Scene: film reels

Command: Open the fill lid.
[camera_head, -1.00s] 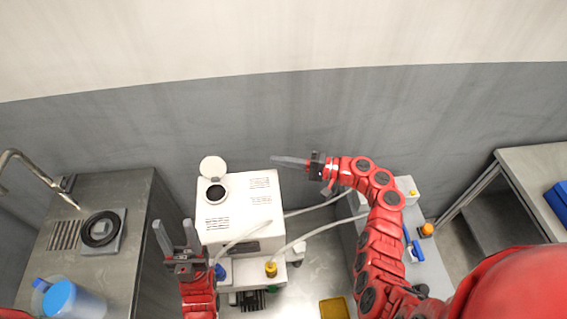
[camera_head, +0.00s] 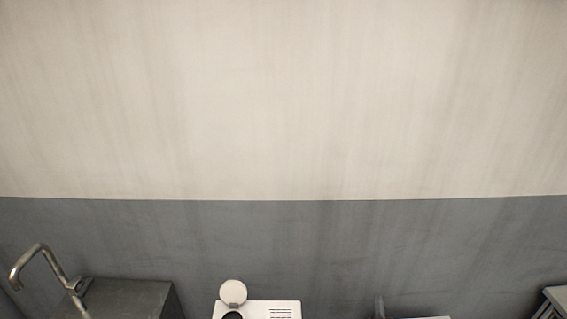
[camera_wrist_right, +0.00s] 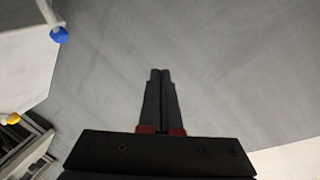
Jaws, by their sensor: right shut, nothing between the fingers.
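The round white fill lid (camera_head: 233,292) stands raised at the back of the white machine (camera_head: 258,306), at the bottom edge of the head view. The dark fill opening (camera_head: 232,316) shows just in front of it, cut off by the frame edge. My right gripper (camera_wrist_right: 160,72) is shut and empty in the right wrist view, pointing over grey floor. In the head view only a thin grey tip, seemingly of this gripper (camera_head: 379,307), shows to the right of the machine, apart from the lid. My left gripper is out of view.
A metal counter (camera_head: 130,296) with a curved faucet (camera_head: 38,262) is at the left. Another table (camera_head: 556,298) is at the right edge. A blue knob (camera_wrist_right: 59,35) and a yellow knob (camera_wrist_right: 14,118) show at the left of the wrist view.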

